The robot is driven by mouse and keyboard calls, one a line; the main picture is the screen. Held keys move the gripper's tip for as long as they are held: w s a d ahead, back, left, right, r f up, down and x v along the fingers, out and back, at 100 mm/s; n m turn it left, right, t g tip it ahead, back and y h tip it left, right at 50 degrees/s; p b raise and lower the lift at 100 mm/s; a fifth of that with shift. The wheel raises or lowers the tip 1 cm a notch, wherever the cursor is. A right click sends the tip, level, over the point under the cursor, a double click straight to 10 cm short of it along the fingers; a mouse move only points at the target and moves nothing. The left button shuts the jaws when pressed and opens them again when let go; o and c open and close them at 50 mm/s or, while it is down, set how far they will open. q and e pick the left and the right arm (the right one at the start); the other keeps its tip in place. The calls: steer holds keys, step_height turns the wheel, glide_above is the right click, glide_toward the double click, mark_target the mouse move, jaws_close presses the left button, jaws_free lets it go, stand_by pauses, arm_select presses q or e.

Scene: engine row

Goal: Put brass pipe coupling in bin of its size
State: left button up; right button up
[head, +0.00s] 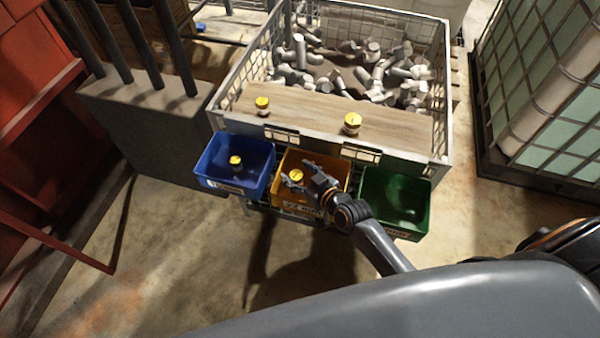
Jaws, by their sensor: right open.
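Several brass couplings show in the head view. One coupling (262,103) stands at the left of a wooden board (390,122), and a larger-looking coupling (352,121) stands farther right on it. Another coupling (236,160) is in the blue bin (210,180). A further coupling (296,175) is at the orange bin (325,166), between the fingers of my right gripper (298,176). This gripper is open, low over the orange bin; I cannot tell whether it touches the coupling. The green bin (372,190) on the right looks empty. My left gripper is not in view.
A wire-mesh crate (446,90) behind the board holds many grey pipe pieces (385,75). A caged container (545,110) stands at the right, a grey block with dark posts (140,115) at the left. The floor (150,260) in front is clear.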

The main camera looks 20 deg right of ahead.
steer(key=shift+r, duration=0.3)
steer(key=shift+r+p, duration=0.55)
steer(key=v, duration=1.1)
steer(key=shift+s+d, duration=0.15)
steer(key=shift+s, duration=0.3)
